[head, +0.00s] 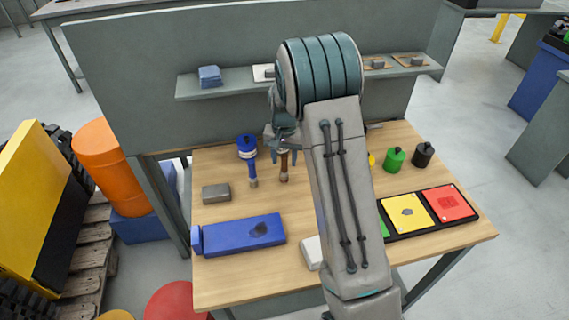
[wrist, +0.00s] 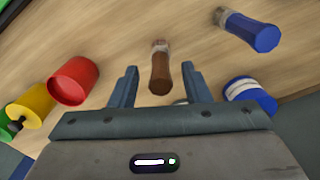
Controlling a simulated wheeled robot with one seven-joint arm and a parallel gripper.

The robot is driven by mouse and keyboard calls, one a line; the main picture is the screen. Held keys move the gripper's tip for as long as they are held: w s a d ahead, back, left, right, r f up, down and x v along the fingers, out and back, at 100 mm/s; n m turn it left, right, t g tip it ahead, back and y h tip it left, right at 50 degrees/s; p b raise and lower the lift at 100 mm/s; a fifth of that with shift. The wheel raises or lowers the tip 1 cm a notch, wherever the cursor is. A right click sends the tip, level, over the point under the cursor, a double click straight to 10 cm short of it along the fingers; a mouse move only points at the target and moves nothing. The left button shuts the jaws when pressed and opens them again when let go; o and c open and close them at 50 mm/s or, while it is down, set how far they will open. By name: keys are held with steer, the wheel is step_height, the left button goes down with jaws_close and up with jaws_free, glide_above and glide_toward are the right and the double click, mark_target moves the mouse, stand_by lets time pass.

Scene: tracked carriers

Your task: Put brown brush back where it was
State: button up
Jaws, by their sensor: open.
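The brown brush (head: 284,174) is at the back middle of the wooden table, its pale bristle end toward the front. In the wrist view the brown brush (wrist: 160,72) lies between my two fingers, with a gap on each side. My gripper (head: 281,156) is open over it and does not visibly touch it. I cannot tell whether the brush lies flat or stands. A blue brush (head: 252,172) is just left of it; it also shows in the wrist view (wrist: 250,30). My arm hides part of the table right of the brown brush.
A blue can (head: 247,144) stands behind the blue brush. A grey block (head: 216,193) and a blue box (head: 240,236) are at left. Right of my arm are a green can (head: 394,160), a dark can (head: 423,155) and a tray (head: 435,227) with coloured panels. A shelf (head: 232,88) hangs behind.

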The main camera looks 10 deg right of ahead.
step_height(320, 180, up, 8)
steer(key=shift+r+b, duration=0.15)
steer(key=shift+b, duration=0.25)
steer(key=shift+s+r, duration=0.2)
steer(key=shift+r, duration=0.45)
steer(key=s+r+n+t, duration=0.1)
steer(key=s+r+n, duration=0.1)
steer(key=s, duration=1.3)
steer(key=s+r+n+t, duration=0.2)
steer(key=s+r, duration=0.2)
steer(key=s, duration=1)
steer(key=shift+s+r+n, duration=0.35)
steer(key=shift+n, duration=0.05)
steer(key=shift+d, duration=0.1)
